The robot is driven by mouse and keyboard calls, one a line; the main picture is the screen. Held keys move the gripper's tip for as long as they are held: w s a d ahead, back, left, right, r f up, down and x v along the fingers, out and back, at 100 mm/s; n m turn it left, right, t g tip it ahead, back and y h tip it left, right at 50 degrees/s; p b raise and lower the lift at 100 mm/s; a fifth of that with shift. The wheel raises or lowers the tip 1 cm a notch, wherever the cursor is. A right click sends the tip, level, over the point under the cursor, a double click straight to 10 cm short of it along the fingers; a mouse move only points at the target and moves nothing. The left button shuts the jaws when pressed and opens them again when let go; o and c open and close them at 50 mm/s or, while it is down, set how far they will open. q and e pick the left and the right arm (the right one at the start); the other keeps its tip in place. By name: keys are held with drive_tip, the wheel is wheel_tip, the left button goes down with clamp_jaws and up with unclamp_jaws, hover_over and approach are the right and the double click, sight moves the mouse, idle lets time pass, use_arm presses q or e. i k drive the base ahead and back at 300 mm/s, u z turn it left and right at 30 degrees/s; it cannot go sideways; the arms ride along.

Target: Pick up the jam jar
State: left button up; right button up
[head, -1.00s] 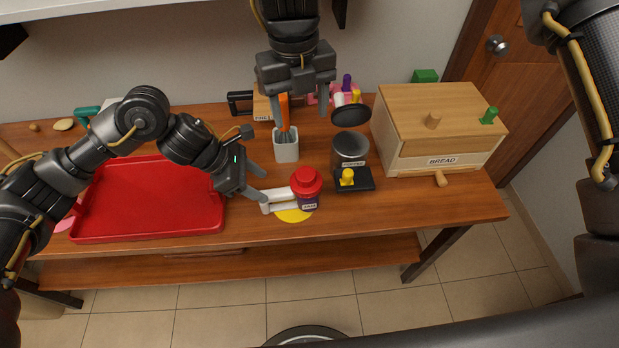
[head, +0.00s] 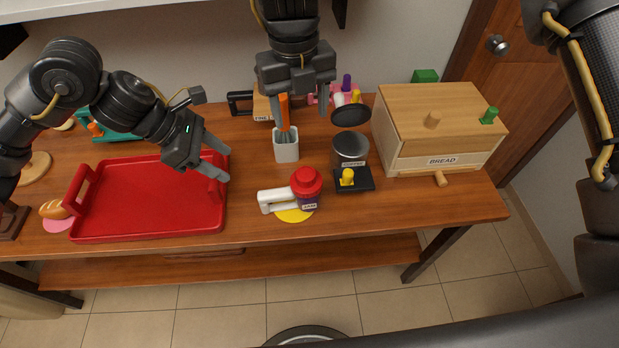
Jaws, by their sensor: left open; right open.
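The jam jar (head: 307,190) has a red lid, a dark labelled body and a white handle (head: 277,200) pointing left. It stands upright on a yellow round mat (head: 293,216) near the table's front edge. My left gripper (head: 222,164) is open and empty, above the right end of the red tray, left of the jar and apart from it. My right gripper (head: 299,110) is open at the top middle, fingers pointing down near the white utensil holder (head: 286,149), behind the jar. Whether its fingers touch the holder's orange utensil I cannot tell.
A red tray (head: 150,232) lies on the left. A dark canister (head: 350,152) with a raised lid stands right of the holder, behind a black base with a yellow knob (head: 347,177). A wooden bread box (head: 440,129) fills the right.

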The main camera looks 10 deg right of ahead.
sight(311, 206)
drive_tip(key=k, duration=1.5)
